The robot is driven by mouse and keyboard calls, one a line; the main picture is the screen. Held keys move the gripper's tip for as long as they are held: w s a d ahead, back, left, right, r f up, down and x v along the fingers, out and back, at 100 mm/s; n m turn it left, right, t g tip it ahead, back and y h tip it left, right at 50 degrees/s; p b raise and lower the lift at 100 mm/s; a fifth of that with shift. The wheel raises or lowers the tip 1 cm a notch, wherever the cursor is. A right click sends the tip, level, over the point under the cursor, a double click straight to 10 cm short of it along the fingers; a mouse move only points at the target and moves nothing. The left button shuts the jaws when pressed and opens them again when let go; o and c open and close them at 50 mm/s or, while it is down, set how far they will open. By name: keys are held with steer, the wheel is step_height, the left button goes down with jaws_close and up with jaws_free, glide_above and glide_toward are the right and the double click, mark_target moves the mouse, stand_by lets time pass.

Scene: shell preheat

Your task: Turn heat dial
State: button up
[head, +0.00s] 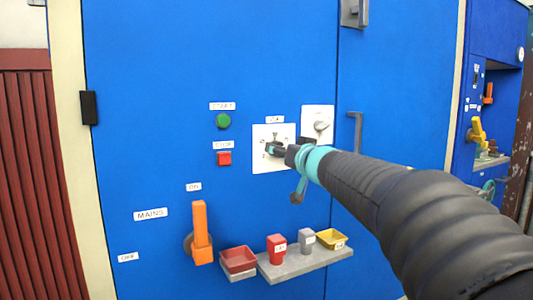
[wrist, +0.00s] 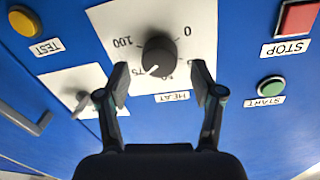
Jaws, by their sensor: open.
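The heat dial (wrist: 160,54) is a round black knob on a white plate (wrist: 125,22) with printed numbers. Its white mark points to the lower left in the wrist view, close to the 75. My gripper (wrist: 161,79) is open, with one finger on each side of the dial and visible gaps between fingers and knob. In the head view my gripper (head: 276,149) is in front of the dial's plate (head: 260,164) and hides most of the dial. The HEAT label (wrist: 173,97) shows in the wrist view.
A second white plate with a grey switch (head: 321,126) is just right of the dial. A green START button (head: 223,121) and a red STOP button (head: 224,158) are to the left. Below are an orange mains lever (head: 201,230) and a grey shelf (head: 300,262) with small containers.

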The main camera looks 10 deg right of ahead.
steer(key=shift+x, duration=0.85)
steer(key=c, duration=1.2)
steer(key=shift+o, duration=0.2)
